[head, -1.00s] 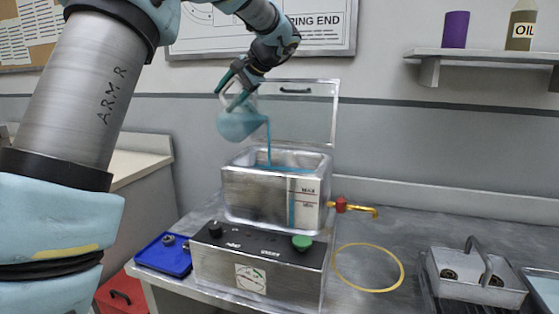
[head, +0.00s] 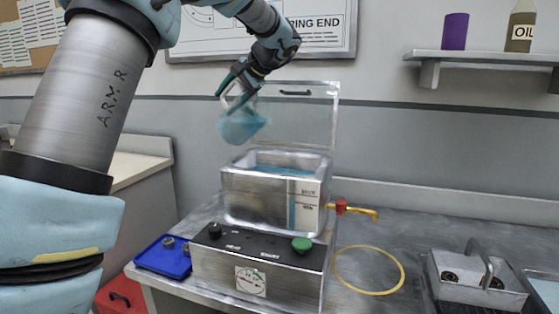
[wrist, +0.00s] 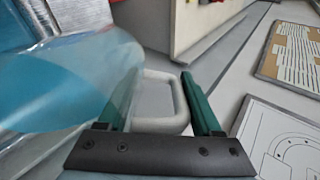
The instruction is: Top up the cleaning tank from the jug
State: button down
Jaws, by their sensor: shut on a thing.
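My gripper (head: 234,87) is shut on the handle of a clear jug (head: 240,127) and holds it above the tank, to its left. Blue liquid is in the jug, and no stream falls from it. In the wrist view the jug (wrist: 70,75) fills the left side, with its pale handle (wrist: 160,122) between my green fingers. The metal cleaning tank (head: 250,200) stands open, its lid (head: 312,115) raised behind. Blue liquid shows inside. A gauge strip (head: 305,200) with two marks shows a blue column; its exact level against the upper mark is hard to read.
A red-handled brass tap (head: 345,207) sticks out from the tank's right side above a yellow ring (head: 390,285) on the bench. A blue tray (head: 160,262) with small parts is at left. A metal basket (head: 475,288) stands at right. A shelf (head: 490,57) holds bottles.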

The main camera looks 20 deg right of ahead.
jog(key=g+p, duration=0.1)
jog(key=p, duration=0.1)
jog(key=w+a+g+h+p, duration=0.1)
jog(key=p, duration=0.2)
jog(key=shift+w+r, duration=0.2)
jog(key=shift+r, duration=0.05)
jog(key=shift+w+a+f+g+p, duration=0.2)
jog(key=shift+f+g+p, duration=0.1)
jog(key=shift+p, duration=0.45)
jog(key=shift+d+f+h, duration=0.1)
jog(key=shift+f+h, duration=0.2)
jog(key=shift+f, duration=0.1)
